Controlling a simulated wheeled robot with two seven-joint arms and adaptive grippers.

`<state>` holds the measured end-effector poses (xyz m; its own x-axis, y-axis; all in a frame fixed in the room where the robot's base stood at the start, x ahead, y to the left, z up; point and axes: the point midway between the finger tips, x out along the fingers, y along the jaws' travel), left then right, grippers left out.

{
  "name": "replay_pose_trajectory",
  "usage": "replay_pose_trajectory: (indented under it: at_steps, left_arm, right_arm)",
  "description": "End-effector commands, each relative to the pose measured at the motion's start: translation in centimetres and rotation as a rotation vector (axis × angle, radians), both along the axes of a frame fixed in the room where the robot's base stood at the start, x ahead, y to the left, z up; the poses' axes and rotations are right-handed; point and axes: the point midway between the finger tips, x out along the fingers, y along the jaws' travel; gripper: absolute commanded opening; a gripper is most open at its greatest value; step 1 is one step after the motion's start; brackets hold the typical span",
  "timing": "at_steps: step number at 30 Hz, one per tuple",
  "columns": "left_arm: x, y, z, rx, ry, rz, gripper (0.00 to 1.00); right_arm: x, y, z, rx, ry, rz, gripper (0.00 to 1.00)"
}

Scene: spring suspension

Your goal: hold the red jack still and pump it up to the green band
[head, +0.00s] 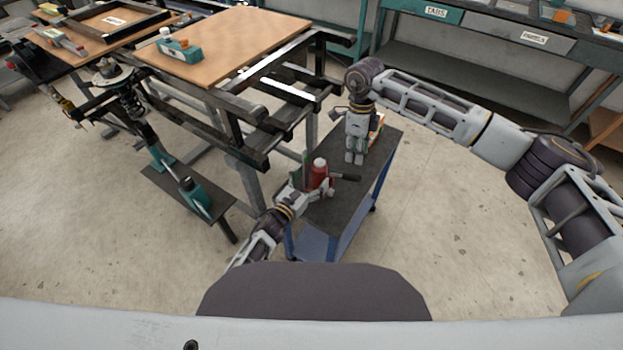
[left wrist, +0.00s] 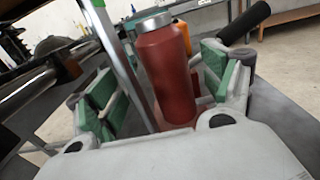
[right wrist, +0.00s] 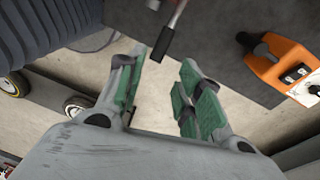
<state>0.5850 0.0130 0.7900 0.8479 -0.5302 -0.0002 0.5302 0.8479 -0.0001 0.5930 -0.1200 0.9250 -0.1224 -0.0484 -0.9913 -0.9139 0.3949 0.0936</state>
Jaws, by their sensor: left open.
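The red jack (head: 320,172) stands upright on the dark top of a blue cart. In the left wrist view its red body (left wrist: 165,75) with a silver cap stands between the fingers of my left gripper (left wrist: 163,88), which are open around it. A gauge post (left wrist: 118,55) with a green mark stands just left of the jack. The jack's handle with its black grip (head: 345,178) points right; the grip (right wrist: 162,43) also shows in the right wrist view. My right gripper (head: 354,158) is open and empty above the cart, apart from the handle, fingers pointing down.
An orange device (right wrist: 275,60) lies on the cart top (head: 335,212), partly hidden behind my right gripper in the head view. A wooden-topped workbench (head: 225,45) stands left of the cart, with a spring strut (head: 130,100) beyond. Open floor (head: 440,220) lies right.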

Motion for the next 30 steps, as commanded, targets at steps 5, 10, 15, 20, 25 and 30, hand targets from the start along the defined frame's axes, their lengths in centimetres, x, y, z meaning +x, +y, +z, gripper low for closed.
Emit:
replay_pose_trajectory:
  at_steps: [5,10,15,20,25,30]
  left_arm:
    - [0.04,-0.03,0.00,0.000,0.000,0.000,0.82]
    - [0.03,-0.03,0.00,0.000,0.000,0.000,0.72]
    - [0.02,-0.02,0.00,0.000,0.000,0.000,0.50]
    - [0.01,-0.04,0.00,0.000,0.000,0.000,0.29]
    - [0.00,-0.06,0.00,0.000,0.000,0.000,0.07]
    - [0.01,-0.06,0.01,0.000,0.000,0.000,0.00]
  right_arm:
    - [0.00,0.00,0.00,0.000,0.000,0.000,0.36]
    - [0.00,0.00,0.00,0.000,0.000,0.000,0.36]
    - [0.00,0.00,0.00,0.000,0.000,0.000,0.36]
    - [0.00,0.00,0.00,0.000,0.000,0.000,0.36]
    - [0.00,0.00,0.00,0.000,0.000,0.000,0.36]
    - [0.00,0.00,0.00,0.000,0.000,0.000,0.36]
